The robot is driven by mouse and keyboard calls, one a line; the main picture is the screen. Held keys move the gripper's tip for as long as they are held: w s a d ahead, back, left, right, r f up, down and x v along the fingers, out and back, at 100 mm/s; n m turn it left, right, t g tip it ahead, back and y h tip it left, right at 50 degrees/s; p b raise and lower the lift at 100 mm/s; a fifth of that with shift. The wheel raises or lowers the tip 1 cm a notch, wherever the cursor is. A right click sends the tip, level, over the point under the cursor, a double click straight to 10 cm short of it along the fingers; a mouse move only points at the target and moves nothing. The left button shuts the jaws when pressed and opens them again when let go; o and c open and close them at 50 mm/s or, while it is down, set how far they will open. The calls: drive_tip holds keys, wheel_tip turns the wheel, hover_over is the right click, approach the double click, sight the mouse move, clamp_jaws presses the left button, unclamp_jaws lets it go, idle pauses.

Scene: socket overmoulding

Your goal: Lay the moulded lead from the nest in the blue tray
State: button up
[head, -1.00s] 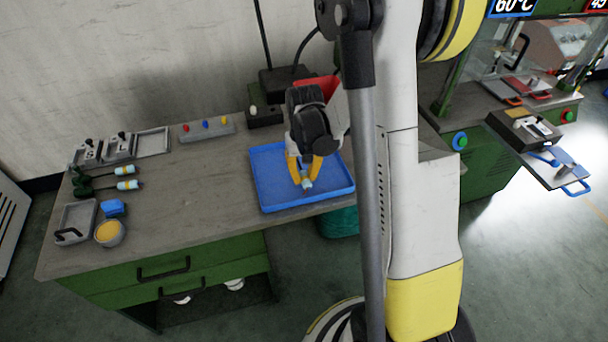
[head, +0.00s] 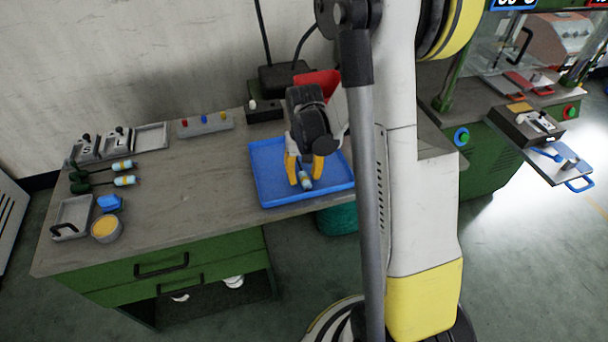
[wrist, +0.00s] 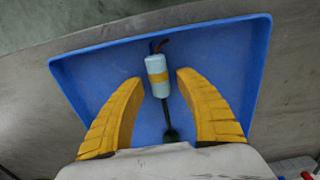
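In the head view my gripper (head: 304,182) is low over the blue tray (head: 270,194), and the lead's pale end (head: 306,183) shows between the fingers. The nest cannot be made out for certain.
Two similar leads (head: 124,181) lie at the bench's left, near a grey tray (head: 72,219), a blue block (head: 110,202) and a bowl of yellow material (head: 106,228). A button panel (head: 206,125) stands behind. The bench between them and the blue tray is clear.

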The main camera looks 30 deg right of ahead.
wheel_tip(320, 180, up, 12)
idle(0.6)
drive_tip(key=shift+s, duration=0.1)
drive_tip(key=s+a+r+n+t, duration=0.3)
drive_tip(key=s+a+r+t, duration=0.3)
drive_tip(key=s+a, duration=0.6)
drive_tip(key=shift+s+a+r+t, duration=0.15)
drive_tip(key=shift+a+r+t, duration=0.25)
drive_tip(key=shift+a+r, duration=0.75)
drive_tip(key=shift+d+r, duration=0.2)
